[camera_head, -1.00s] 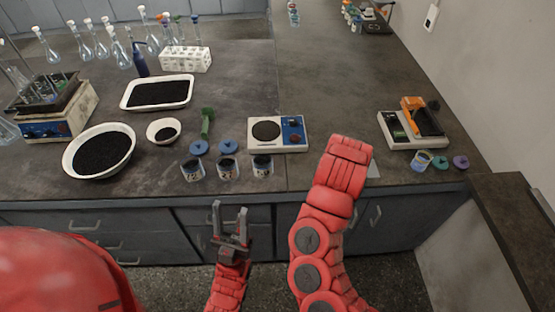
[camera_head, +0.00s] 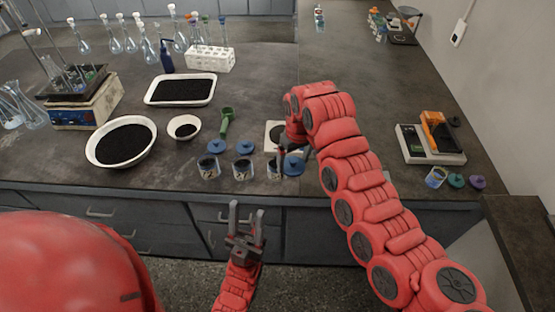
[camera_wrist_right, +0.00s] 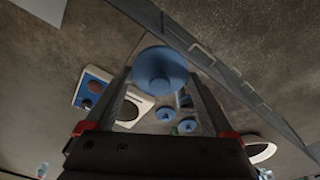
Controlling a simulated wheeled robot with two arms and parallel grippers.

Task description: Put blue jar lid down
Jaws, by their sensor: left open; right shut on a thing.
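My right gripper (camera_head: 288,152) is shut on a blue jar lid (camera_head: 294,166). In the right wrist view the lid (camera_wrist_right: 160,70) sits between the two fingertips. In the head view it shows just right of the rightmost jar (camera_head: 273,170), partly in front of the scale; I cannot tell its exact height. Two more jars (camera_head: 209,168) (camera_head: 242,170) stand in the same row, with dark contents. Two other blue lids (camera_head: 216,146) (camera_head: 244,147) lie behind them on the bench. My left gripper (camera_head: 247,212) is open and empty, in front of the bench edge.
A scale (camera_head: 272,134) is partly hidden behind my right arm. A green scoop (camera_head: 226,121), a small bowl (camera_head: 184,137) and a large bowl (camera_head: 100,148) are to the left. An orange-topped device (camera_head: 430,158) stands at right, with a jar (camera_head: 436,177) and lids near it.

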